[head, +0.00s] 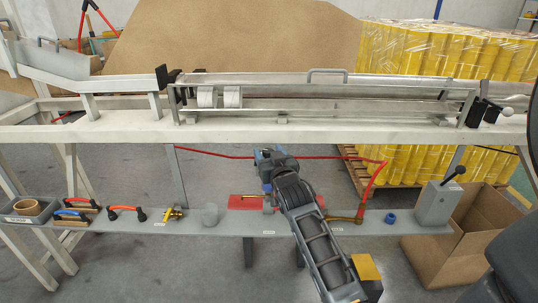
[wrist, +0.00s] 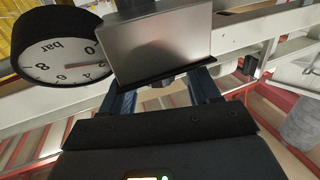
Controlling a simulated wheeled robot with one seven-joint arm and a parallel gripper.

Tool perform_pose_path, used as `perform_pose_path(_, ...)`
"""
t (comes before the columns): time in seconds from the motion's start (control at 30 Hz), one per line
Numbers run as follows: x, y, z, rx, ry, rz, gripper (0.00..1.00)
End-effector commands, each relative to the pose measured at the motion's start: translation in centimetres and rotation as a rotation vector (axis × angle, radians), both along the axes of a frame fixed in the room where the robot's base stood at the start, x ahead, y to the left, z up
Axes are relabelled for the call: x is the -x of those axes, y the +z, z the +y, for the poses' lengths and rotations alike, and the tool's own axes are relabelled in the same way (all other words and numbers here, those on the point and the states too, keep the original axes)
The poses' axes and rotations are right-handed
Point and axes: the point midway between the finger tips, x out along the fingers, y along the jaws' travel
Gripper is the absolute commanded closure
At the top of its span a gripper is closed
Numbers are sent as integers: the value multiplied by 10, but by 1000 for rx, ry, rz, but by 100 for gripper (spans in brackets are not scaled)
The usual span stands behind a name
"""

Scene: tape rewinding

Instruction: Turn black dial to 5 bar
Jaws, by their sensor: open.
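A round pressure gauge (wrist: 62,50) with a white face and black rim shows at the upper left of the wrist view, turned nearly upside down. It reads "bar", and its reddish needle points right, toward the low figures. My gripper (wrist: 162,88) is open, with one dark blue finger on each side of a grey metal box (wrist: 160,45) that lies beyond or between the fingertips. I cannot tell whether they touch it. I cannot make out the black dial for sure. In the head view my gripper (head: 266,160) is over the low grey shelf, and my arm hides what lies behind it.
A red hose (head: 372,180) runs behind. A white frame rail (head: 260,133) crosses above.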

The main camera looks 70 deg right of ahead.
Motion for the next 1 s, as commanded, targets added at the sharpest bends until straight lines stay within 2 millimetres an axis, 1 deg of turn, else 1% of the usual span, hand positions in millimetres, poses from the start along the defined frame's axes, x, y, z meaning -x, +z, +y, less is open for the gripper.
perform_pose_path(0.17, 0, 0, 0, 0, 0, 0, 39)
perform_pose_path(0.2, 0, 0, 0, 0, 0, 0, 41)
perform_pose_path(0.77, 0, 0, 0, 0, 0, 0, 94)
perform_pose_path(1.0, 0, -1, 0, 0, -5, 0, 95)
